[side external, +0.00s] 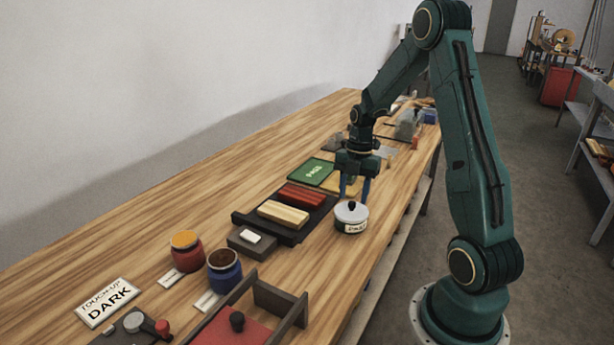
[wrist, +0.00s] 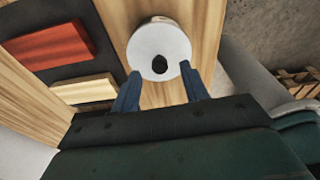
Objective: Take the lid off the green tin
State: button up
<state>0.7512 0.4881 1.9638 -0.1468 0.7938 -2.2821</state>
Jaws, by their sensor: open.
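A round, pale grey-white tin (side external: 341,226) with a partly legible label stands upright near the table's right edge in the side view. Its pale lid (wrist: 158,41) is on it and has a black knob (wrist: 159,64), which also shows in the side view. I see no green on the tin and no other tin that is clearly green. My gripper (side external: 354,194) is open, pointing down, with blue fingers, just above and beyond the tin. In the wrist view my fingertips (wrist: 160,77) lie on either side of the lid's near part, with nothing held between them.
A dark tray with a red block (side external: 301,195) and a cream block (side external: 284,214) lies left of the tin. A green PASS mat (side external: 311,171) lies behind. Red (side external: 187,256) and blue (side external: 225,277) jars stand in front. The table's left side is clear.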

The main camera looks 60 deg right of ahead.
jog(key=shift+a+f, duration=0.1)
jog(key=shift+f, duration=0.85)
grip_shut()
